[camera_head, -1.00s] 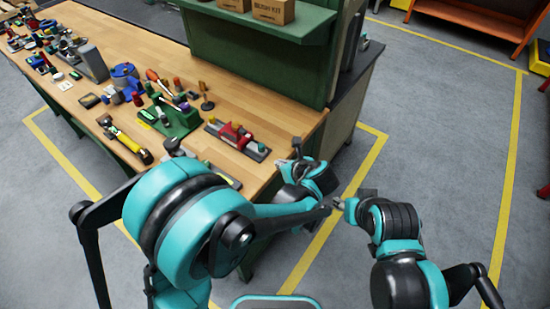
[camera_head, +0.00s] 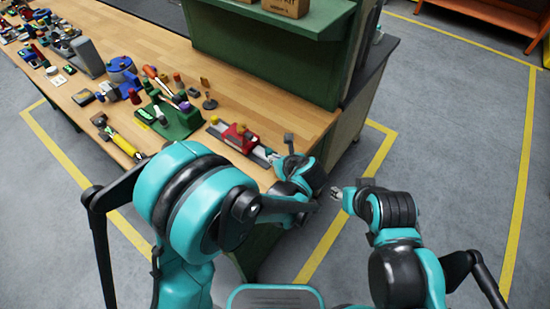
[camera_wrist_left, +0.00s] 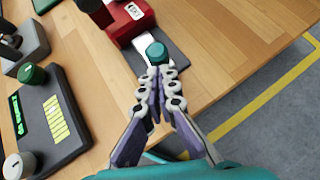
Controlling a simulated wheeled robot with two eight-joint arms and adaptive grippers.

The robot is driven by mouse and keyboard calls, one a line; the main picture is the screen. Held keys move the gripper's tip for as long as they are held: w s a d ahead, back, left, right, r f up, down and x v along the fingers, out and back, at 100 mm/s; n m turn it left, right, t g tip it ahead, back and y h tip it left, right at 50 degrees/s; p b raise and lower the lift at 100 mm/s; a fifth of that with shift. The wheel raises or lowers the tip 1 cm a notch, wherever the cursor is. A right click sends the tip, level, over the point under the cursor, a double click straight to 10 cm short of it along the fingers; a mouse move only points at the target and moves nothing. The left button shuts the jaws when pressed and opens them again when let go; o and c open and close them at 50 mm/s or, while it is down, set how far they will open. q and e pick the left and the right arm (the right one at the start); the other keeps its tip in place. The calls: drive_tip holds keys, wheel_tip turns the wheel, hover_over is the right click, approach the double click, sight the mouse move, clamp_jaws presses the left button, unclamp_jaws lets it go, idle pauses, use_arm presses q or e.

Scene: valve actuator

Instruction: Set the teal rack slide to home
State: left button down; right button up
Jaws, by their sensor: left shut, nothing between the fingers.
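The red rack unit (camera_head: 238,137) sits on a dark base near the bench's right end. It also shows at the top of the left wrist view (camera_wrist_left: 125,22). A teal knob (camera_wrist_left: 156,52) stands on the slide, out in front of the red block on the side toward the bench edge. My left gripper (camera_head: 271,155) is shut and empty at that end of the unit. In the left wrist view its fingertips (camera_wrist_left: 159,72) are right at the teal knob; I cannot tell whether they touch it. My right gripper (camera_head: 337,193) hangs over the floor, away from the bench.
A dark panel (camera_wrist_left: 70,143) with a green display, yellow bars and a green knob lies left of my left gripper. A green fixture (camera_head: 178,120) stands left of the red unit. Several tools and devices crowd the bench's left. A green shelf (camera_head: 270,20) rises behind.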

sight(260, 151)
use_arm(q)
drive_tip(key=w+a, duration=0.2)
drive_tip(key=a, duration=0.1)
drive_tip(key=shift+w+a+b, duration=0.15)
drive_tip(key=shift+b, duration=0.15)
